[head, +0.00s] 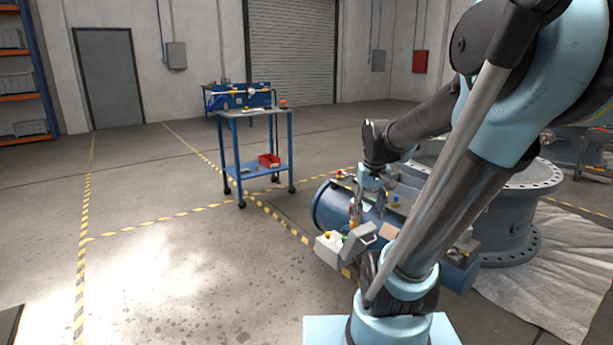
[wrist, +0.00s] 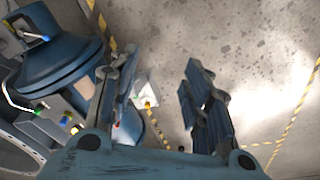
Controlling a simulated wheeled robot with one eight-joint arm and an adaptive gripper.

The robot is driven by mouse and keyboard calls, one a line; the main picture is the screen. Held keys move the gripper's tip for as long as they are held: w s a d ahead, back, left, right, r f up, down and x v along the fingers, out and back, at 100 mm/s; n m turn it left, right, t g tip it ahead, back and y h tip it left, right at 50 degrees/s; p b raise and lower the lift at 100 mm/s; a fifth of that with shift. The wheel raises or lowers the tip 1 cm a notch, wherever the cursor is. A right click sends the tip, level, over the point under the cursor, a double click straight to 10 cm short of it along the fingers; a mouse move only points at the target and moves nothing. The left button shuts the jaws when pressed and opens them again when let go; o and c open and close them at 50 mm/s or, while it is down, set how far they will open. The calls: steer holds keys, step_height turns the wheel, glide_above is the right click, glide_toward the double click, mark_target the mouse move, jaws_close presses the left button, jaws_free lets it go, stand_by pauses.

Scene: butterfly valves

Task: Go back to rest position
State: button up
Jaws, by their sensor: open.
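My gripper (head: 364,205) hangs from my bent arm in the head view, in front of the blue cylindrical valve body (head: 329,205). In the wrist view my gripper (wrist: 155,85) has its two dark fingers wide apart, with nothing held between them. A blue valve part (wrist: 62,58) shows to the left of the fingers. A small light grey box (wrist: 146,92) with a yellow part shows beyond the gap, lower down. My arm hides part of the valve equipment in the head view.
A grey control box (head: 330,246) with coloured buttons sits near my base. A large grey flanged pipe (head: 510,215) stands at right on a pale sheet (head: 545,285). A blue trolley (head: 229,155) with a red bin stands further back. The floor at left is clear.

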steer(key=s+f+m, duration=0.1)
steer(key=s+f, duration=0.5)
steer(key=s, duration=0.6)
steer(key=shift+s+f, duration=0.2)
steer(key=shift+f, duration=0.2)
